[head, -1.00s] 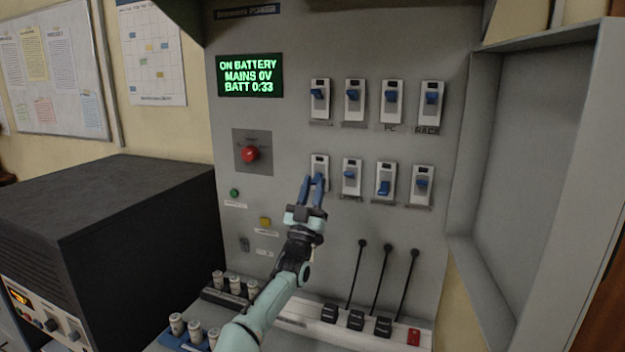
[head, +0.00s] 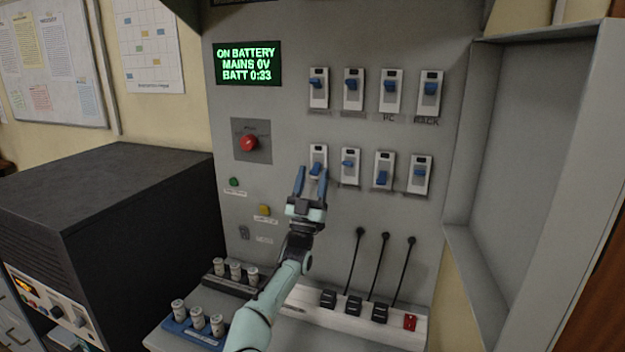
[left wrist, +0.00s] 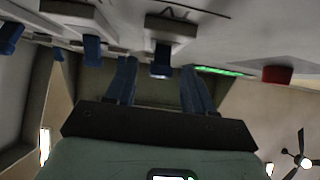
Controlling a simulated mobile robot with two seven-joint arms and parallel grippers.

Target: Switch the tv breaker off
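Two rows of white breakers with blue levers are on the grey panel. No label reading TV is legible. My left gripper (head: 312,171) is open in front of the lower-left breaker (head: 318,154), whose label is hidden. In the left wrist view my open gripper (left wrist: 159,88) has a blue lever (left wrist: 161,60) between its fingers, with no clear contact. The third breaker of the lower row (head: 384,165) has its lever lower than its neighbours (head: 349,166) and (head: 420,174). My right gripper is not in view.
The screen (head: 247,63) reads ON BATTERY, MAINS 0V, BATT 0:33. A red knob (head: 249,142) is left of the breakers. Black plugs with cables (head: 353,305) and white cylinders (head: 198,318) are below. An open cabinet door (head: 520,170) bounds the right side.

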